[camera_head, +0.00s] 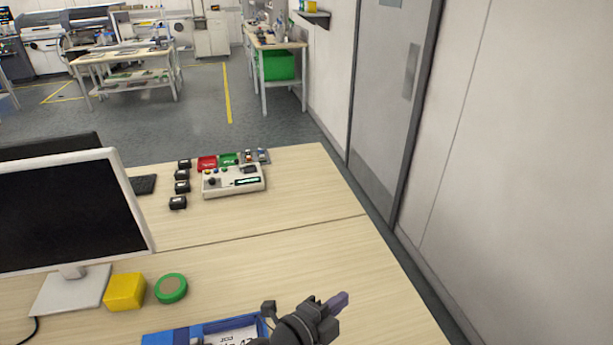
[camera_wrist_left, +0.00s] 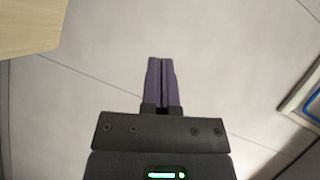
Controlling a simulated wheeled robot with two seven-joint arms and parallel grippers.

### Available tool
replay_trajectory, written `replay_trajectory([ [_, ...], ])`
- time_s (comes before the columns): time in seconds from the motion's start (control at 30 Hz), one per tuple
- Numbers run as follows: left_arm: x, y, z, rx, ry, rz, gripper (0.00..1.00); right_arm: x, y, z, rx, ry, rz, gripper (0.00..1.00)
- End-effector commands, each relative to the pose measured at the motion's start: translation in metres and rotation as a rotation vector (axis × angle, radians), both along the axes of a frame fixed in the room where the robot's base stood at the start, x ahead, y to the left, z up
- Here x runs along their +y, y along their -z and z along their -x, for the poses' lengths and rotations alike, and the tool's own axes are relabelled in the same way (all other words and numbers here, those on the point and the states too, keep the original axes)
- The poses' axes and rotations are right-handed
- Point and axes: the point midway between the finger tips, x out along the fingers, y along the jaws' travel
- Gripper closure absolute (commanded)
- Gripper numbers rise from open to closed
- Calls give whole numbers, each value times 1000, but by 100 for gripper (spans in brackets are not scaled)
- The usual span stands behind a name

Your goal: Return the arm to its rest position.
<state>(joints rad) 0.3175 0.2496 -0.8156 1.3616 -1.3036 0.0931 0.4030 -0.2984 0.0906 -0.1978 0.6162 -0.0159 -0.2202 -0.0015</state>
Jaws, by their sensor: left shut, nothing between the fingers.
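My left gripper (camera_head: 338,301) shows at the bottom of the head view, over the near part of the wooden desk, beside a blue tray. Its purple fingers (camera_wrist_left: 161,64) are shut together in the left wrist view, with nothing between them. In that view they point over a pale surface with thin seams, and a wooden edge (camera_wrist_left: 25,25) shows at the upper left. My right gripper is in neither view.
The desk (camera_head: 290,255) holds a monitor (camera_head: 65,210), a yellow block (camera_head: 125,292), a green round object (camera_head: 171,288), the blue tray (camera_head: 160,338) and a control box (camera_head: 233,182). The desk's right part is bare. A wall (camera_head: 530,150) stands to the right.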

Motion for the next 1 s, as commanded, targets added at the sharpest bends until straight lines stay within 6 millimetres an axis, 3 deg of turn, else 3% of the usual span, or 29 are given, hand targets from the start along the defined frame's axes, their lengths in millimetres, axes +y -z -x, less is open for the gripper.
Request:
replay_trajectory([
  [0.03,23,-21,-2,54,-244,190,100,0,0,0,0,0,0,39],
  [0.1,74,-28,2,188,-584,375,100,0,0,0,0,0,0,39],
  [0.2,130,-13,29,415,-924,500,100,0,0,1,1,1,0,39],
  [0.33,168,9,77,688,-1181,548,100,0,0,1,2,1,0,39],
  [0.5,189,23,143,1009,-1356,538,100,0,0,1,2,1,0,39],
  [0.7,193,19,218,1342,-1430,459,100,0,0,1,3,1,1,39],
  [0.73,193,23,224,1374,-1431,445,100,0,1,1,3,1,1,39],
  [1.0,192,128,217,1401,-1449,401,100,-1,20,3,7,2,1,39],
])
